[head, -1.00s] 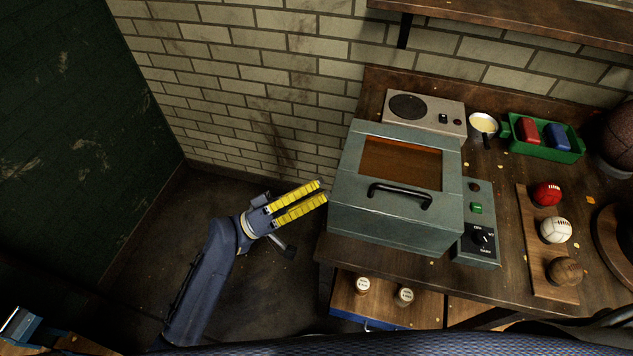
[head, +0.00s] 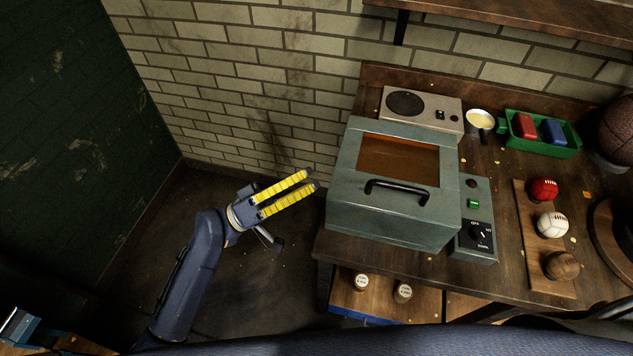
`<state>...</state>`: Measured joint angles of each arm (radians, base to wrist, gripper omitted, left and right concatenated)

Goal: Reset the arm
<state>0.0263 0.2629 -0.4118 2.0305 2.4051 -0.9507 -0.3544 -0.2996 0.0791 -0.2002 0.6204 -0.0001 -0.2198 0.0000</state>
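My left gripper (head: 313,180) has two yellow-padded fingers and is dark blue at the wrist. It is in the head view, left of the grey-green box with the window and handle (head: 393,185). Its fingers are parallel with a gap between them, and nothing is held. The fingertips are just clear of the box's left side, over the dark floor. My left arm reaches up to it from the bottom of the view. My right gripper is not in view.
The wooden bench (head: 502,265) carries a radio (head: 421,108), a cup (head: 479,121), a green tray (head: 541,147) and a board with a red ball (head: 543,189), a white ball (head: 552,225) and a brown ball (head: 562,265). Open floor (head: 260,275) lies left of the bench.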

